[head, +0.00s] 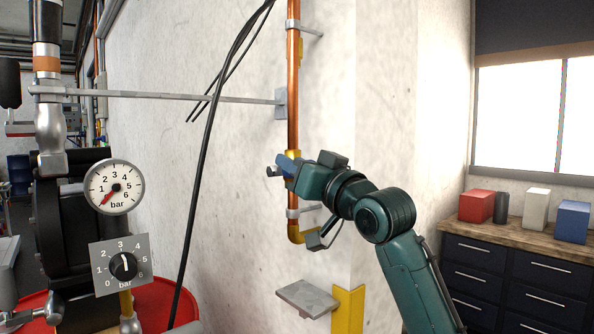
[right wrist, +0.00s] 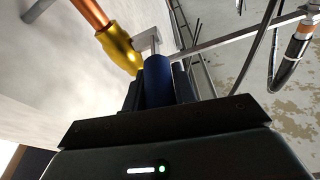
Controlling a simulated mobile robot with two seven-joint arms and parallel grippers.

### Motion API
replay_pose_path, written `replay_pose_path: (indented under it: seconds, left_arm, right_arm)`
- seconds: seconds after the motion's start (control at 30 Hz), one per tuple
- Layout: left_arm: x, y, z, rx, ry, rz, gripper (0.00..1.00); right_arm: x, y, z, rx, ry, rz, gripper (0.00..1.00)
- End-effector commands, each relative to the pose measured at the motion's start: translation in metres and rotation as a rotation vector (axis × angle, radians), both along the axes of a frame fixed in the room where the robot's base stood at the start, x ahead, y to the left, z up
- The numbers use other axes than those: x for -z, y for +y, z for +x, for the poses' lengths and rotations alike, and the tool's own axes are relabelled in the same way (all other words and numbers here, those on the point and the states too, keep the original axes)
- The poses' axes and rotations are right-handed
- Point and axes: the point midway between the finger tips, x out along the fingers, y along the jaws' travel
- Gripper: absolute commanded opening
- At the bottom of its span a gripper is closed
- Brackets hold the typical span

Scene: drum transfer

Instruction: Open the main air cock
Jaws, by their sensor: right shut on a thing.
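The main air cock is a brass valve body (head: 293,154) on a vertical copper pipe (head: 293,80) on the white wall. In the right wrist view the brass body (right wrist: 121,46) shows close up, with a steel lever arm (right wrist: 146,42) and a blue grip (right wrist: 157,80) beside it. My right gripper (head: 288,168) is at the cock and shut on the blue grip, which lies between its fingers in the wrist view. The fingers partly hide the lever, so its exact angle to the pipe is hard to tell. My left gripper is not in view.
A pressure gauge (head: 114,187) at left has its needle near the low end. A regulator knob (head: 123,265) sits below it. A black hose (head: 205,140) hangs before the wall. A small grey shelf (head: 307,298) is below the pipe. A workbench (head: 520,236) stands right.

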Motion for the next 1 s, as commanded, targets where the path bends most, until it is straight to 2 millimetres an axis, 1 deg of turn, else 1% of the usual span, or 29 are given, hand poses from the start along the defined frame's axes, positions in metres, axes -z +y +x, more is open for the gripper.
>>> replay_pose_path:
  seconds: [0.03,0.23,0.5,0.7,1.0]
  left_arm:
    - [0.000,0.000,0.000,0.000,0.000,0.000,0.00]
    - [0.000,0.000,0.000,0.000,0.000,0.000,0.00]
    - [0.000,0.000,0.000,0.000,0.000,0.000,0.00]
    - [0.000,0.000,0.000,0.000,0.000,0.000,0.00]
    - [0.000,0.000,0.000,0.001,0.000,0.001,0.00]
  right_arm:
    - [-0.005,0.000,0.000,0.001,0.024,-0.021,0.00]
    - [-0.015,0.003,0.003,0.001,0.149,-0.112,0.00]
    - [-0.024,0.006,0.009,0.001,0.292,-0.212,0.00]
    - [-0.027,0.008,0.011,0.001,0.355,-0.258,0.00]
    - [-0.028,0.009,0.012,-0.001,0.384,-0.278,0.00]
